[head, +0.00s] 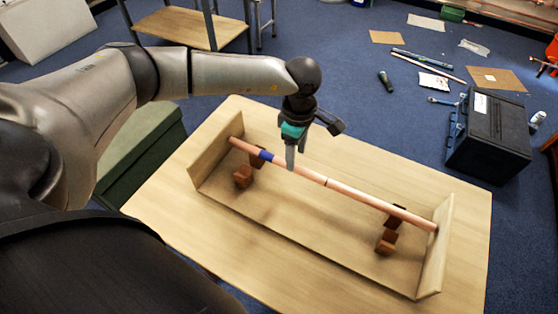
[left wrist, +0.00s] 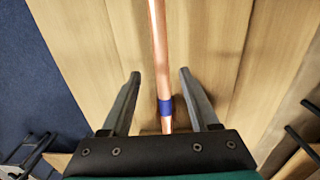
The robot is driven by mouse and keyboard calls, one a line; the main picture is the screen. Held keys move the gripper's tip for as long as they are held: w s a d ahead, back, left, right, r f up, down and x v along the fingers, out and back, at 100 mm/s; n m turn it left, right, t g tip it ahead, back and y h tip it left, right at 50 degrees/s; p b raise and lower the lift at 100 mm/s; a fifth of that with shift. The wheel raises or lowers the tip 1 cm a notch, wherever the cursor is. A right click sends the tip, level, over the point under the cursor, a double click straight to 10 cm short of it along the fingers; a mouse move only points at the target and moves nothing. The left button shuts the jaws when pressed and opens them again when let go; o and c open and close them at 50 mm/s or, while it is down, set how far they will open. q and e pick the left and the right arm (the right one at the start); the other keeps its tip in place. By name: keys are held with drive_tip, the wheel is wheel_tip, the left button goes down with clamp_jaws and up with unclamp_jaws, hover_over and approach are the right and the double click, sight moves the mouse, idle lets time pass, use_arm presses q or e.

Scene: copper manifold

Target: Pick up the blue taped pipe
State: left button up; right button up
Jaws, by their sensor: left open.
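The blue taped pipe (head: 300,174) is a long copper pipe lying across brown blocks inside an open wooden tray. Its blue tape band (head: 266,156) is near the pipe's left end. In the left wrist view the pipe (left wrist: 158,50) runs up the middle, with the band (left wrist: 165,106) between my fingers. My left gripper (head: 291,160) points down over the pipe, just right of the tape in the head view. It is open, with one finger (left wrist: 125,105) on each side of the pipe and a gap to both. I cannot tell its exact height above the pipe. My right gripper is not in view.
The wooden tray has upright end boards at left (head: 208,165) and right (head: 436,250). It stands on a light wooden table (head: 468,235). Brown blocks (head: 243,177) support the pipe near both ends. A black toolbox (head: 488,135) and loose items lie on the blue floor.

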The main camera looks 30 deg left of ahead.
sight(279, 161)
use_arm(q)
wheel_tip(279, 161, down, 4)
drive_tip(key=shift+s+r, duration=0.1)
drive_tip(key=shift+r, duration=0.05)
clamp_jaws()
idle(0.5)
drive_tip(key=shift+r, duration=0.1)
idle(0.8)
